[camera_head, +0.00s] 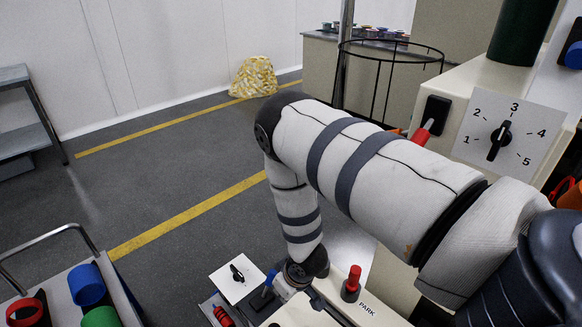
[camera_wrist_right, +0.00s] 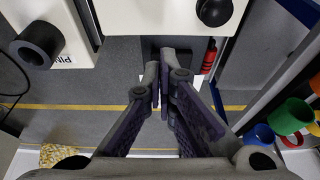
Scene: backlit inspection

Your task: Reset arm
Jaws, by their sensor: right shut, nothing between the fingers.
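My right arm (camera_head: 370,175) reaches in from the right of the head view, bends at the elbow and drops toward the bench at the bottom centre. In the head view its gripper is mostly hidden around the wrist end (camera_head: 300,275). In the right wrist view my right gripper (camera_wrist_right: 162,78) shows with its fingers together and nothing between them. Its fingertips are close to the edge of a white panel (camera_wrist_right: 165,18). My left gripper is in neither view.
A red-topped peg (camera_head: 352,280) stands by the "PARK" label, right of my wrist. A white plate with a black knob (camera_head: 238,274) is left of it. A numbered dial (camera_head: 500,140) is upper right. A trolley with coloured cups (camera_head: 88,284) is lower left. Open floor lies beyond.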

